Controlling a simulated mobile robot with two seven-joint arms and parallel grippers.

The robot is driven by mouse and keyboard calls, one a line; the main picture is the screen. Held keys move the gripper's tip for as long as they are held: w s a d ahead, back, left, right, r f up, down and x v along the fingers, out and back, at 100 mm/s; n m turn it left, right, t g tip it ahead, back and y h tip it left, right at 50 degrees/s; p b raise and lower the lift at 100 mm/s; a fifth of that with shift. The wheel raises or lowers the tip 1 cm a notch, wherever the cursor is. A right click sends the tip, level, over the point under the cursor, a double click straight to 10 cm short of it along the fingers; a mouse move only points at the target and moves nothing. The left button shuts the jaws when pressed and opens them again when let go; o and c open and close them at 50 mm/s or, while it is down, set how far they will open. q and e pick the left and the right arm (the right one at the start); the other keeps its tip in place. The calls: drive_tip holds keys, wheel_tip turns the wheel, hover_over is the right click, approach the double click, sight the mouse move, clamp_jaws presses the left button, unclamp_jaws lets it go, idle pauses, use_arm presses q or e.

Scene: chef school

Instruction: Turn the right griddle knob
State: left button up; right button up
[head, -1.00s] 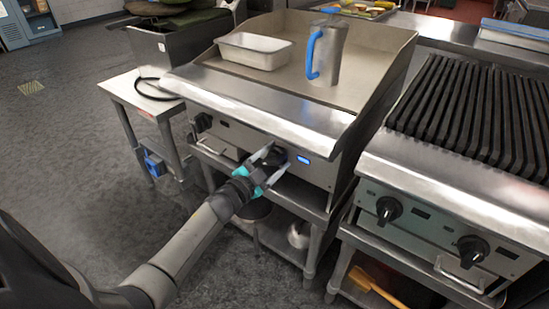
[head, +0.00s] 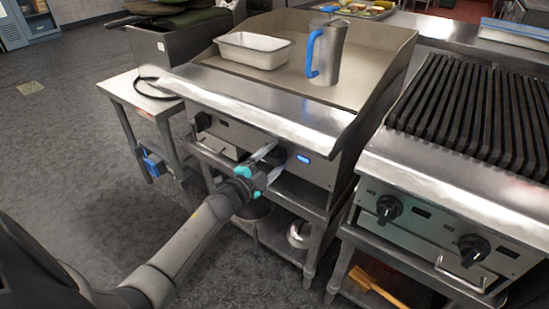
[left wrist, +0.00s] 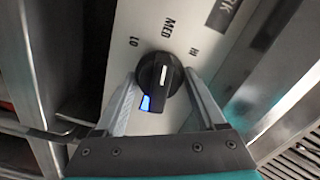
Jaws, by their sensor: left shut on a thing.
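The right griddle knob (head: 281,156) is on the front panel of the flat-top griddle (head: 250,98), beside a small lit blue display. My left gripper (head: 276,158) is at this knob, its fingers on either side and shut on it. In the left wrist view the black round knob (left wrist: 160,82) sits between the two grey fingers, with a white pointer line on its face. LO, MED and HI are printed around it, and a blue patch shows at its lower edge. The left griddle knob (head: 203,121) is untouched. My right gripper is not in view.
A white metal pan (head: 253,51) and a steel pitcher with a blue handle (head: 326,50) stand on the griddle top. A grill (head: 455,190) with two black knobs is to the right. A shelf with pots lies below the griddle.

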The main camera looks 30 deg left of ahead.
use_arm(q)
drive_tip(key=o, duration=1.1)
drive_tip(key=shift+c, duration=0.2)
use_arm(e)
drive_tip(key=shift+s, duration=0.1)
use_arm(q)
drive_tip(key=shift+s, duration=0.1)
drive_tip(key=shift+s, duration=0.2)
drive_tip(key=s+a+p, duration=0.1)
drive_tip(key=s+p, duration=0.3)
drive_tip(key=s, duration=1)
drive_tip(key=shift+s, duration=0.35)
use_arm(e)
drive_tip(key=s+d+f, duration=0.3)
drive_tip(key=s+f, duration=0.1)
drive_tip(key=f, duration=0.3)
use_arm(q)
drive_tip(key=shift+a, duration=0.1)
